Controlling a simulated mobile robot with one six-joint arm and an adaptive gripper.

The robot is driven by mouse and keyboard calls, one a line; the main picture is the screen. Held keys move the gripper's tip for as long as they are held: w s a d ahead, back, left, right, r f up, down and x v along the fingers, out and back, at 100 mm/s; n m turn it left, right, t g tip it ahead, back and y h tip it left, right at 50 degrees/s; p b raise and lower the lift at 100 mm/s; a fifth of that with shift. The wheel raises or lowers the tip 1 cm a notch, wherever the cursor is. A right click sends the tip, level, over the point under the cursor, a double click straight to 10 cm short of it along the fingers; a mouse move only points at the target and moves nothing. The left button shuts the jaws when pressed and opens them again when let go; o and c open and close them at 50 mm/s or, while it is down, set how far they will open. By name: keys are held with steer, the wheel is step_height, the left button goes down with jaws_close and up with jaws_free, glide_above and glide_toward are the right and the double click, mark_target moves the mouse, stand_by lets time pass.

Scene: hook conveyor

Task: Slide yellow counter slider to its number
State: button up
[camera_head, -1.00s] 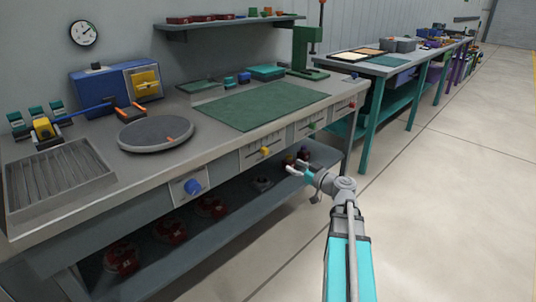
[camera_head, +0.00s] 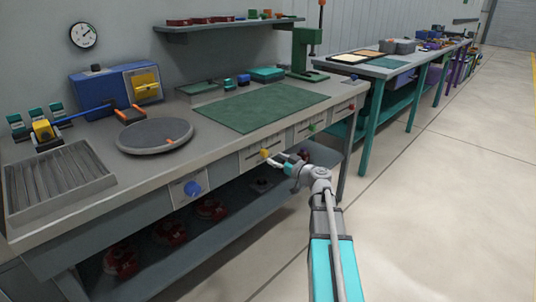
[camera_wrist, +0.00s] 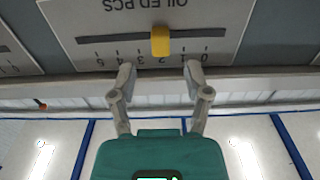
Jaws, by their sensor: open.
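The yellow counter slider (camera_head: 264,153) sits on a white panel on the front of the workbench. In the wrist view the yellow slider (camera_wrist: 160,41) stands in a dark horizontal slot on a panel (camera_wrist: 225,40) that appears upside down and reads "OILED PCS". Its scale shows numbers from 0 to 5, and the slider stands in line with the 2. My gripper (camera_wrist: 158,68) is open and empty. Its two fingertips lie either side of the slider's line, just short of it. In the head view my gripper (camera_head: 276,159) is close in front of the slider.
A blue knob (camera_head: 193,188) is left of the slider, and a green slider (camera_head: 312,127) and a red one (camera_head: 352,107) are to the right. Red parts (camera_head: 172,231) lie on the shelf below. The floor (camera_head: 440,220) at right is clear.

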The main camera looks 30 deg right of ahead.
mark_target(267, 154)
steer(key=shift+x, duration=2.65)
jaws_close()
